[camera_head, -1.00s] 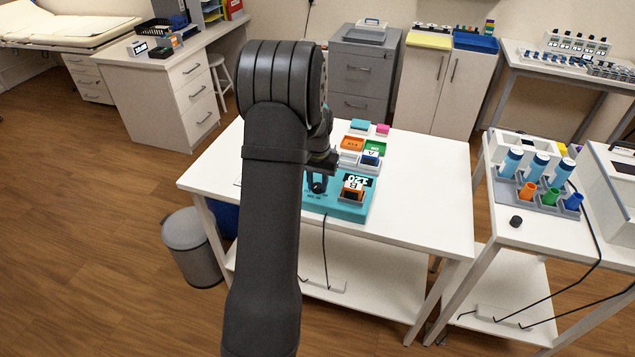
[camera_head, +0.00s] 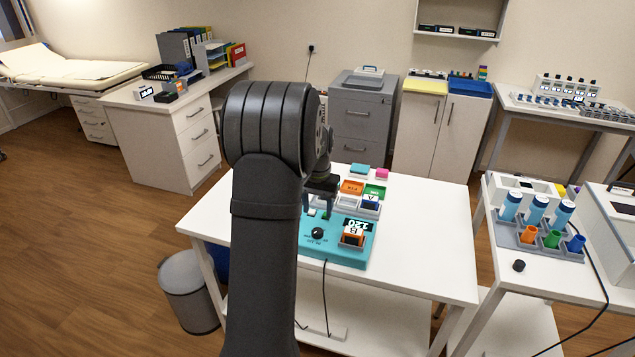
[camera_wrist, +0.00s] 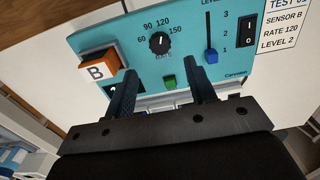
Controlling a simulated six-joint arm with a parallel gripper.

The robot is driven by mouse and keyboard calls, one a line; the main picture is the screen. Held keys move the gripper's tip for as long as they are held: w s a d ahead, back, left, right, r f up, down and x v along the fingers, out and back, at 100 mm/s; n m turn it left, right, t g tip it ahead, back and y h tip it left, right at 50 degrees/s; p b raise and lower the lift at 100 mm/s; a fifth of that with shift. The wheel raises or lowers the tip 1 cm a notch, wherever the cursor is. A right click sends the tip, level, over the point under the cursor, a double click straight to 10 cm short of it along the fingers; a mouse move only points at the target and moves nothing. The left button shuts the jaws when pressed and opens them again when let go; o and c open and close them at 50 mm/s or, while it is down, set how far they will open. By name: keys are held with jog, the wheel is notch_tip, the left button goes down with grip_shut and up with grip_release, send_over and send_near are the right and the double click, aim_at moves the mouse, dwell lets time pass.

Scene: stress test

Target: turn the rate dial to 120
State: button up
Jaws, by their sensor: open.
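The black rate dial (camera_wrist: 159,43) is on a teal panel (camera_wrist: 120,38), with 60, 90, 120 and 150 marked around it. Its white mark appears to point up, close to 120. In the head view my gripper (camera_head: 318,206) hangs behind the dial, partly hidden by my arm.
An orange block marked B (camera_wrist: 98,68) sits on the panel. A blue level slider (camera_wrist: 211,55) is near 1, beside a black switch (camera_wrist: 246,30). A card (camera_wrist: 284,25) lists sensor B, rate 120, level 2. Small trays (camera_head: 352,187) lie behind the panel; the table's right side (camera_head: 430,235) is clear.

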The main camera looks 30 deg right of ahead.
notch_tip(320, 180, up, 9)
send_over(317, 231)
jog(key=shift+d+r, duration=0.1)
jog(key=shift+r, duration=0.1)
jog(key=shift+f, duration=0.15)
dwell(0.3)
notch_tip(317, 231, down, 17)
jog(key=shift+f, duration=0.1)
dwell(0.5)
